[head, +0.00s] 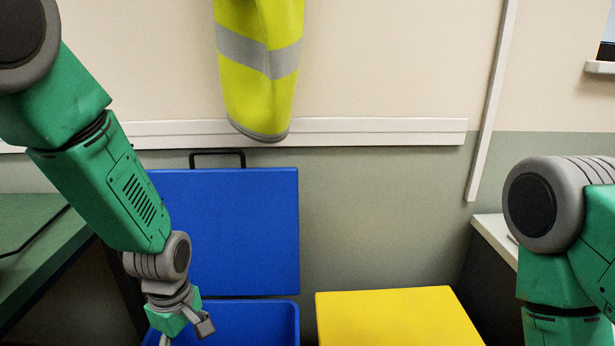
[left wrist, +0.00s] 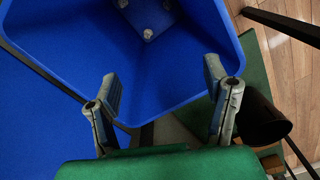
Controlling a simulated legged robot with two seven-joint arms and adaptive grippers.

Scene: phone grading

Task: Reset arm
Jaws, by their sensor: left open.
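My left arm comes in from the left in the head view and hangs down, with its left gripper (head: 184,332) at the bottom edge, in front of the open blue bin (head: 270,318). In the left wrist view the left gripper (left wrist: 165,100) has its two fingers spread apart, with nothing between them. The blue bin's rim (left wrist: 190,105) runs just beyond the fingertips there. My right arm shows at the right edge of the head view, bent downward; its gripper is out of the picture.
The bin's blue lid (head: 235,225) stands upright against the wall. A yellow lid (head: 395,318) lies closed to its right. A green table (head: 35,225) is at the left, a white-topped counter (head: 492,235) at the right. A yellow hi-vis garment (head: 260,80) hangs above.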

